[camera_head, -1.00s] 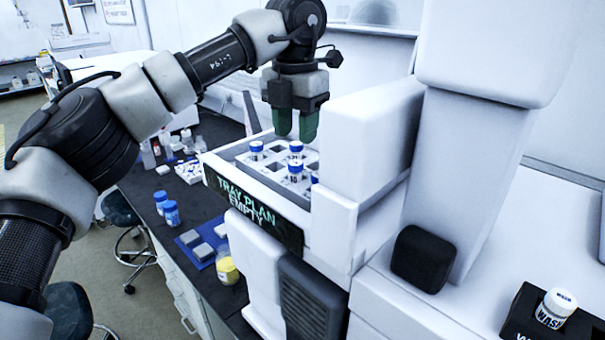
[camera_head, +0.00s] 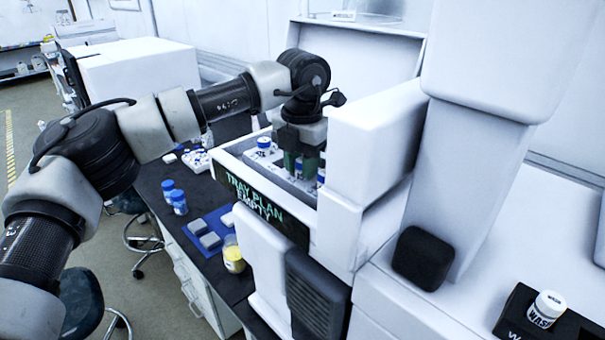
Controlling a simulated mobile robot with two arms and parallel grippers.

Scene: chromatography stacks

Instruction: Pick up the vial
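Several blue-capped vials stand in the white tray (camera_head: 238,159) of the chromatography stack, behind the "TRAY PLAN EMPTY" sign. One vial (camera_head: 264,147) stands clear to the left of my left gripper. Another vial (camera_head: 321,177) shows partly to its right. My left gripper (camera_head: 301,168) points down into the tray with its green fingers among the vials. The fingers are a little apart, and a vial cap (camera_head: 299,163) shows at them. I cannot tell whether they touch that vial. My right gripper is out of view.
A white housing wall (camera_head: 372,130) rises close to the right of the tray. The dark bench holds blue-capped bottles (camera_head: 178,203), a blue mat (camera_head: 194,238) with grey blocks and a yellow-filled jar (camera_head: 233,256). A WASH bottle (camera_head: 546,310) stands at lower right.

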